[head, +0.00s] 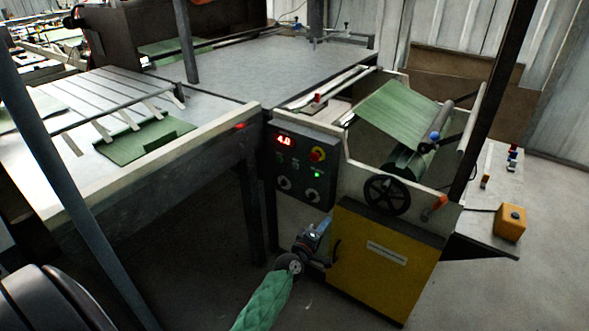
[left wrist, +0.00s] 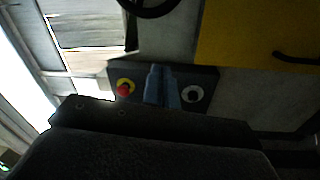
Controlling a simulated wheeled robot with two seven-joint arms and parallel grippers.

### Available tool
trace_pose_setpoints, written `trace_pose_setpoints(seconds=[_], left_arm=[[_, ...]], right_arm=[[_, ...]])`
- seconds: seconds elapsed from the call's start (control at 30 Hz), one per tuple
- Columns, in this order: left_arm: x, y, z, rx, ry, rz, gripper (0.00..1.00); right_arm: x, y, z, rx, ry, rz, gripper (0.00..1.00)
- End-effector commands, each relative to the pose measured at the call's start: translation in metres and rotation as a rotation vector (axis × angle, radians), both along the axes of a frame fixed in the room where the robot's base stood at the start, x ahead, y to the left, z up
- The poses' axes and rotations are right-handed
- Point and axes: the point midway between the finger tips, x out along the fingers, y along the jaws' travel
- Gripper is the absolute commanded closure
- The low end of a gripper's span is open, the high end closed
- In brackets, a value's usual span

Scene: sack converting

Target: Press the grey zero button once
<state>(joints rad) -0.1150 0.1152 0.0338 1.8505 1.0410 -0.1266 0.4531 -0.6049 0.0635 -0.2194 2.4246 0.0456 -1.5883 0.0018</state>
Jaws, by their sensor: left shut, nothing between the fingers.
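The dark control panel (head: 303,165) hangs on the machine's front, with a red display (head: 284,141) reading 4.0. It carries a red stop button on yellow (head: 318,154), small buttons, a lit green one (head: 317,174) and two pale knobs (head: 285,183). I cannot tell which small button is the grey zero button. My left gripper (head: 322,231) is shut and empty, below the panel beside the yellow cabinet. In the left wrist view its fingers (left wrist: 162,88) cover the panel's middle, between the red stop button (left wrist: 124,88) and a knob (left wrist: 192,94). Contact does not show.
The yellow cabinet (head: 385,262) stands right of my left gripper. A table leg (head: 248,210) stands to the left. A yellow box (head: 510,222) is at far right.

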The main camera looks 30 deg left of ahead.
Motion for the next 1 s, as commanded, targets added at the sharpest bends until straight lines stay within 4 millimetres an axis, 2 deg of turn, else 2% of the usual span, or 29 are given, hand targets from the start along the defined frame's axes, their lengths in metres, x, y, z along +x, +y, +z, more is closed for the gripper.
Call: trace_pose_setpoints(seconds=[0.03,0.1,0.2,0.3,0.43,0.5,0.63,1.0], left_arm=[[0.015,0.024,0.007,-0.07,-0.039,0.062,1.0],[0.032,0.059,0.015,-0.182,-0.095,0.157,1.0],[0.05,0.109,0.023,-0.337,-0.173,0.29,1.0],[0.06,0.154,0.027,-0.472,-0.241,0.413,1.0],[0.066,0.198,0.026,-0.604,-0.307,0.54,1.0],[0.067,0.213,0.024,-0.651,-0.33,0.587,1.0],[0.067,0.227,0.023,-0.695,-0.353,0.63,1.0],[0.068,0.228,0.023,-0.7,-0.356,0.636,1.0]], right_arm=[[0.001,0.0,0.0,0.001,-0.002,0.0,0.64],[0.002,0.001,0.0,0.003,-0.003,0.0,0.64],[0.002,0.003,0.0,0.007,-0.005,-0.002,0.64],[0.003,0.005,0.0,0.013,-0.006,-0.004,0.64],[0.003,0.008,0.0,0.019,-0.007,-0.008,0.64],[0.003,0.009,0.0,0.021,-0.007,-0.008,0.64],[0.002,0.009,-0.001,0.022,-0.004,-0.008,0.64],[-0.002,0.004,-0.004,0.008,-0.001,0.003,0.64]])
